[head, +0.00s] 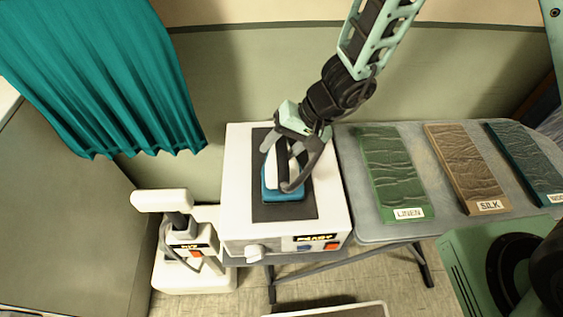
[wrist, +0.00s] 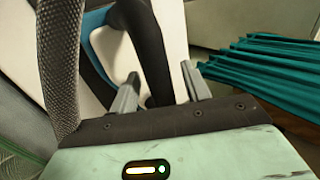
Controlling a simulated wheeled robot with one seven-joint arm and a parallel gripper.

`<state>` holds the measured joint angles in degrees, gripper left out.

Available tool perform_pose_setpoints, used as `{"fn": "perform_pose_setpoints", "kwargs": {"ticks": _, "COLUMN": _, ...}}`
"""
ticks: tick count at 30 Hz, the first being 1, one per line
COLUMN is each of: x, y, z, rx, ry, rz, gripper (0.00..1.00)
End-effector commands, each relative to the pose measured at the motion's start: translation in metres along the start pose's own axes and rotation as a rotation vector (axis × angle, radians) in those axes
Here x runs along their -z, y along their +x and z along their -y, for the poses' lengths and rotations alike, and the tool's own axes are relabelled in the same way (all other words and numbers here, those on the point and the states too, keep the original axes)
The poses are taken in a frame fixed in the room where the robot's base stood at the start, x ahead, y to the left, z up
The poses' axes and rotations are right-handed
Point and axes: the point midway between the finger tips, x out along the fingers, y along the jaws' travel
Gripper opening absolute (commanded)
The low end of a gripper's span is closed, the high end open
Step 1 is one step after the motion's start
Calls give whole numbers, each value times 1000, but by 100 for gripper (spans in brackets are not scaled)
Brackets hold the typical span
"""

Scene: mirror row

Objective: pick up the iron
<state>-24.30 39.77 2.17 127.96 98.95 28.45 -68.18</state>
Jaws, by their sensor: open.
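The iron (head: 283,195) has a blue body with white on it and a dark handle. It rests on the dark pad (head: 305,205) on top of a white box-shaped unit (head: 236,190). My gripper (head: 284,150) is right over the iron and hides part of it in the head view. In the wrist view the jaws (wrist: 158,90) are apart, and the dark handle (wrist: 148,45) shows between them. I cannot tell how deep the handle sits between the fingers or whether they touch it. The iron's blue edge (wrist: 93,68) is also visible there.
A ribbed grey cord (wrist: 62,60) runs close beside my gripper. Boards labelled LINEN (head: 393,170), SILK (head: 466,165) and a third (head: 528,160) lie on the grey table (head: 370,232) to the right. A white handled device (head: 190,235) stands left. A teal curtain (head: 100,80) hangs upper left.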

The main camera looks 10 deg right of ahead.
Motion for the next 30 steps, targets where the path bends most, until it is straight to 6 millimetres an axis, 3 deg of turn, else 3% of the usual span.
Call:
{"fn": "perform_pose_setpoints", "kwargs": {"ticks": 4, "x": 0, "y": 0, "z": 0, "rx": 0, "ry": 0, "rz": 0, "gripper": 44}}
{"fn": "perform_pose_setpoints", "kwargs": {"ticks": 9, "x": 0, "y": 0, "z": 0, "rx": 0, "ry": 0, "rz": 0, "gripper": 0}}
{"fn": "perform_pose_setpoints", "kwargs": {"ticks": 30, "x": 0, "y": -1, "z": 0, "rx": 0, "ry": 1, "rz": 0, "gripper": 0}}
